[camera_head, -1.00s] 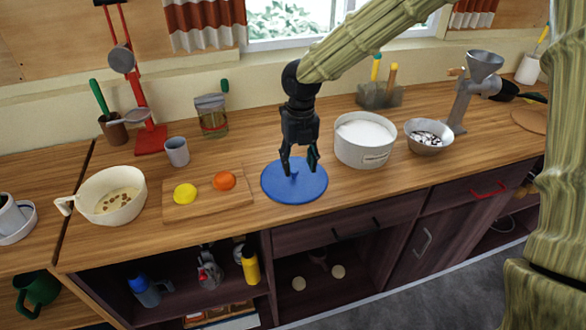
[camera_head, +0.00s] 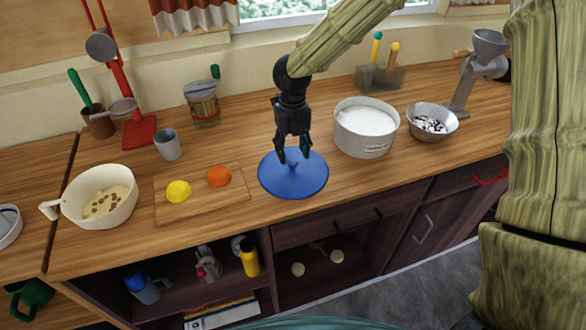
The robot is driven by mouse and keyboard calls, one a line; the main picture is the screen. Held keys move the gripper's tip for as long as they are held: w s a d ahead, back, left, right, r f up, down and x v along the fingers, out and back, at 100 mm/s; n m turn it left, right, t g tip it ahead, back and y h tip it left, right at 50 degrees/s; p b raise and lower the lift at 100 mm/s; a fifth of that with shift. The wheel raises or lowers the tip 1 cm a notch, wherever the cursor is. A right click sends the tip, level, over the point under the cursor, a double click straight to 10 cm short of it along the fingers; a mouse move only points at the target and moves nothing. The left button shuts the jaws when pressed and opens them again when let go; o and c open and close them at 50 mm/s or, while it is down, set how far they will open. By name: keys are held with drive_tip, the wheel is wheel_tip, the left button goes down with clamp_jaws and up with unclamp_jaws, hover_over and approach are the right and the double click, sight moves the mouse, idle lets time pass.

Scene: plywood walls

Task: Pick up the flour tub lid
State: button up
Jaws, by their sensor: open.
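The flour tub lid (camera_head: 294,185) is a round blue disc with a small knob (camera_head: 293,164) at its middle. It lies on the wooden counter, between the cutting board and the white flour tub. My gripper (camera_head: 293,157) points down over the lid, open and empty, with one finger to each side of the knob. I cannot tell how far the fingertips are above the lid. The flour tub (camera_head: 363,144) stands right of the lid, uncovered and full of white flour, with a label on its front.
A metal bowl (camera_head: 432,134) and a grinder (camera_head: 466,85) stand right of the tub. Left of the lid are a cutting board (camera_head: 215,202) with a yellow and an orange fruit, and a cream bowl (camera_head: 115,214). A jar (camera_head: 203,110) stands behind. Counter is clear between board and lid.

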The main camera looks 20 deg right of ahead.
sight(293, 162)
drive_tip(key=shift+s+f, duration=0.2)
drive_tip(key=shift+f, duration=0.15)
drive_tip(key=shift+s+f+p, duration=0.1)
drive_tip(key=shift+f+p, duration=0.6)
drive_tip(key=shift+f, duration=1.35)
drive_tip(key=shift+c, duration=0.5)
clamp_jaws()
